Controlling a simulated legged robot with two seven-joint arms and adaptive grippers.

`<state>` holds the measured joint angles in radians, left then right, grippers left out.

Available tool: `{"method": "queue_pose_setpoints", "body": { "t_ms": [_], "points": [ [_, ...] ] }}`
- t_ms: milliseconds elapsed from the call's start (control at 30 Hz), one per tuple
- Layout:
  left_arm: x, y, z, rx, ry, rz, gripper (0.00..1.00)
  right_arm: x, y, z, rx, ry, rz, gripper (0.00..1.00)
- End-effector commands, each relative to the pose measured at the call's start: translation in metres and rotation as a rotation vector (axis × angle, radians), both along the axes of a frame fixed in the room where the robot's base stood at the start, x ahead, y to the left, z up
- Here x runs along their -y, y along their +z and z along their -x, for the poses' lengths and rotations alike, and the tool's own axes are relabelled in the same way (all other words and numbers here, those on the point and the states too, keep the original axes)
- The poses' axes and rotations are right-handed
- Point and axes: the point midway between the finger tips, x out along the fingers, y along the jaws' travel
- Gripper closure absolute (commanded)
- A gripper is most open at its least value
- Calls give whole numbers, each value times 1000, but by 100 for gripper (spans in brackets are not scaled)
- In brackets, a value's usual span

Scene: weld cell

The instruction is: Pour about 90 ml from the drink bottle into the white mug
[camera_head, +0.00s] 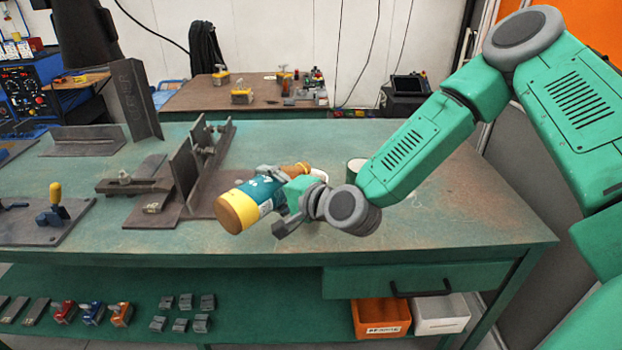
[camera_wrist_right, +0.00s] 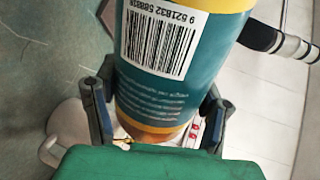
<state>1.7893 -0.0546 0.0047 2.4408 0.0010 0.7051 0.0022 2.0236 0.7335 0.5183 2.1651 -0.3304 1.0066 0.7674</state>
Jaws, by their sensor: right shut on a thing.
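The drink bottle (camera_head: 253,200) has a teal label and a yellow band, and lies nearly on its side in the air above the bench. Its base points to the lower left and its amber neck to the upper right. My right gripper (camera_head: 290,198) is shut around its body. The right wrist view shows the bottle's barcode label (camera_wrist_right: 160,60) between the fingers. A white mug (camera_head: 320,174) shows only in part behind the gripper; its side and handle appear in the right wrist view (camera_wrist_right: 68,128). The bottle's mouth and mug's inside are not clearly visible. My left gripper is not in view.
Steel plates and a fixture (camera_head: 185,178) stand left of the bottle. A toggle clamp (camera_head: 56,205) is at the far left. The bench's right side (camera_head: 460,215) is clear.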

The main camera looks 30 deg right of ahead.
Motion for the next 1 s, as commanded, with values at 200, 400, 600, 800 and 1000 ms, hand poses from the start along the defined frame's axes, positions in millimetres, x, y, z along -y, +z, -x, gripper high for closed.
{"method": "queue_pose_setpoints", "body": {
  "t_ms": [200, 400, 600, 800, 1000],
  "points": [
    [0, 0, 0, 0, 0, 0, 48, 0, 2, 0, 1, 0, -8, 85],
    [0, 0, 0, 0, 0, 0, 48, 0, 3, -1, 0, 0, -13, 85],
    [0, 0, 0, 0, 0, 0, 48, 0, 3, -1, -2, -1, -18, 85],
    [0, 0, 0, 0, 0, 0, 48, -1, 1, 0, 0, 2, -6, 85],
    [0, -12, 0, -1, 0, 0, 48, -7, -29, 2, 70, 3, 238, 85]
  ]
}}
